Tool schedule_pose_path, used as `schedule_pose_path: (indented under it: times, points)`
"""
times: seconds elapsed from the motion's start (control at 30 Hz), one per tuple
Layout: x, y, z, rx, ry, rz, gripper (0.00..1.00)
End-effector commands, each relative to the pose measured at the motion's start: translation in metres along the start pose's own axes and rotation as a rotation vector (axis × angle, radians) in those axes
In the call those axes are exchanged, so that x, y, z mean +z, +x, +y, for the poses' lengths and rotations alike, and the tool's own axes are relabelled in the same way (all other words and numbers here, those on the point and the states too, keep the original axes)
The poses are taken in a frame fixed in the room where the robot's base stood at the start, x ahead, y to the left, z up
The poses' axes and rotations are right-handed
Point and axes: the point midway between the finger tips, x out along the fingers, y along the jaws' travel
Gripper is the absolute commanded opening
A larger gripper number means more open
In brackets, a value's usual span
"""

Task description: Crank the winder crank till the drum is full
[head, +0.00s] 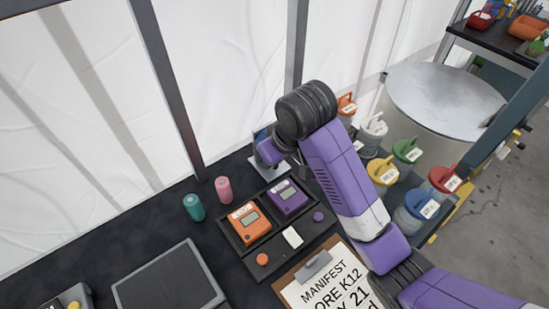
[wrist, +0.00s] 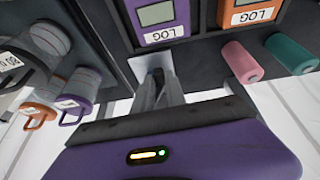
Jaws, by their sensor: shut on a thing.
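My gripper (head: 268,151) is at the back edge of the dark bench, beside the tent wall. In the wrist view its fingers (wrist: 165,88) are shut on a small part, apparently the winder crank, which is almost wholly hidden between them.
A tray with an orange logger (head: 249,222) and a purple logger (head: 287,197) is in front of the gripper. Pink (head: 223,189) and teal (head: 194,207) cylinders stand to the left. Several lidded canisters (head: 383,171) stand right, near a large round metal vessel (head: 445,100). A clipboard (head: 330,285) lies in front.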

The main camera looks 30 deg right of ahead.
Motion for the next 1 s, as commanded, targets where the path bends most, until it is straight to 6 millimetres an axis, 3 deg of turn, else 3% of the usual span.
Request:
schedule_pose_path:
  times: [0.37, 1.0]
  points:
    - [-0.003, -0.008, -0.001, -0.154, 0.067, -0.005, 0.0]
    - [-0.007, -0.015, -0.001, -0.705, 0.295, -0.006, 0.0]
